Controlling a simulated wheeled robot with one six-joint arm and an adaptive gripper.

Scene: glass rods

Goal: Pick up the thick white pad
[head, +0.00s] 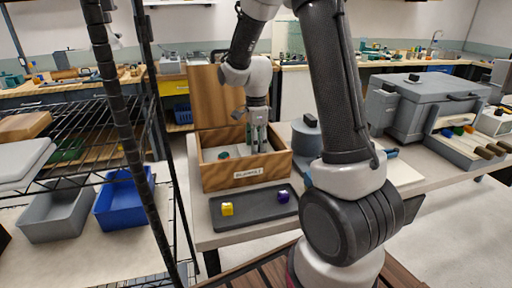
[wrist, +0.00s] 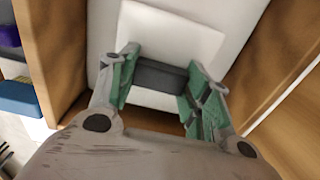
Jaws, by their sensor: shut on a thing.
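The thick white pad (wrist: 165,38) lies in the wooden box, a pale square with a dark grey bar (wrist: 160,75) across it. In the wrist view, my gripper (wrist: 155,88) is shut on the grey bar, its green-lined fingers at the bar's two ends. White shows on both sides of the bar. In the head view, my gripper (head: 258,148) points down into the wooden box (head: 245,178), and the front wall hides the pad. I cannot tell whether the pad is lifted off the pale box floor.
The box's lid (head: 222,97) stands open behind. A grey round container (head: 307,137) stands right of the box. A large grey case (head: 428,103) is further right.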

